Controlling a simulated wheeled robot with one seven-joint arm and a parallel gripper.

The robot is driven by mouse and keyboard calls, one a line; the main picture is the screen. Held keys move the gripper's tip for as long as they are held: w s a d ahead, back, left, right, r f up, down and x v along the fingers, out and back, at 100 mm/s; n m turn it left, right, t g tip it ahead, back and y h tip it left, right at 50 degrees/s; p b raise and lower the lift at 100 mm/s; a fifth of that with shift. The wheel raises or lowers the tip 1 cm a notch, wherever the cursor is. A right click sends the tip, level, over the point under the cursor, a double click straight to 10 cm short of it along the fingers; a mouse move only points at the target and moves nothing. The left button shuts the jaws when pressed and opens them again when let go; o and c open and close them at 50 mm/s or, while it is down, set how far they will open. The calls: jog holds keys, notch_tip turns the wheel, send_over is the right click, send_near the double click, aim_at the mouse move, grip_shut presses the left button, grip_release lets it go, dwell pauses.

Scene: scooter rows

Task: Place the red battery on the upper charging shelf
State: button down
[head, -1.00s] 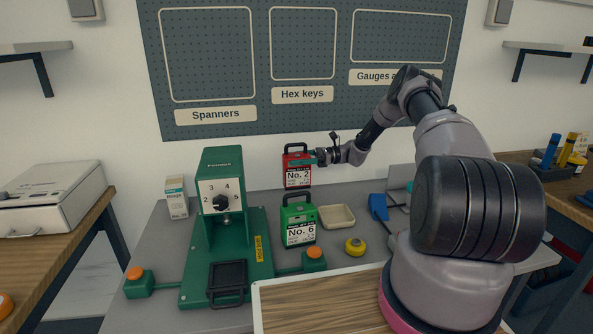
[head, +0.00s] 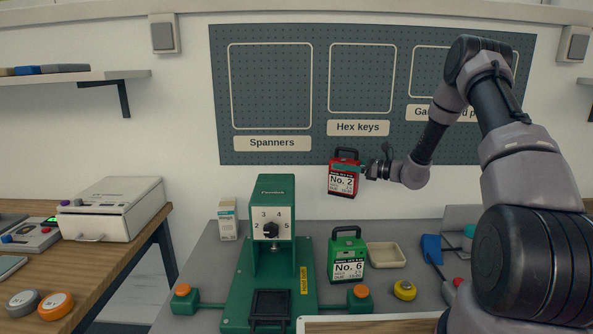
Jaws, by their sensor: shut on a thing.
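The red battery (head: 343,176), labelled No. 2 with a dark handle on top, hangs upright in the air in the head view, in front of the wall below the Hex keys label. My gripper (head: 360,170) reaches it from the right and is shut on it. The fingers are small and partly hidden against the battery. A shelf (head: 95,77) is on the wall at the upper left, with several flat items on it. No label marks it as a charging shelf, so I cannot tell whether it is the one named.
Below stand a green battery (head: 348,262) labelled No. 6, a green press (head: 275,230), a cream tray (head: 386,255) and a yellow round item (head: 404,290). A white box-shaped device (head: 112,208) sits on the left bench.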

jog(key=shift+d+r+m+t+h, duration=0.2)
jog(key=shift+m+t+h, duration=0.2)
jog(key=shift+t, duration=0.2)
jog(key=shift+d+r+m+t+h, duration=0.1)
jog(key=shift+d+m+t+h, duration=0.15)
jog(key=shift+m+t, duration=0.3)
jog(key=shift+d+f+m+t+h, duration=0.15)
jog(key=shift+d+m+t+h, duration=0.15)
jog(key=shift+m+t+h, duration=0.3)
jog(key=shift+d+f+m+t+h, duration=0.1)
jog(key=shift+d+m+t+h, duration=0.3)
jog(key=shift+t, duration=0.25)
jog(key=s+d+f+m+t+h, duration=0.5)
jog(key=s+d+f+m+h, duration=0.3)
jog(key=h, duration=0.4)
jog(key=shift+m+h, duration=0.35)
jog(key=s+r, duration=0.1)
jog(key=s, duration=0.1)
jog(key=s+d+r, duration=0.1)
jog(key=s+r, duration=0.1)
jog(key=shift+s+d+r, duration=0.1)
jog(key=shift+s+r, duration=0.2)
jog(key=shift+d, duration=0.1)
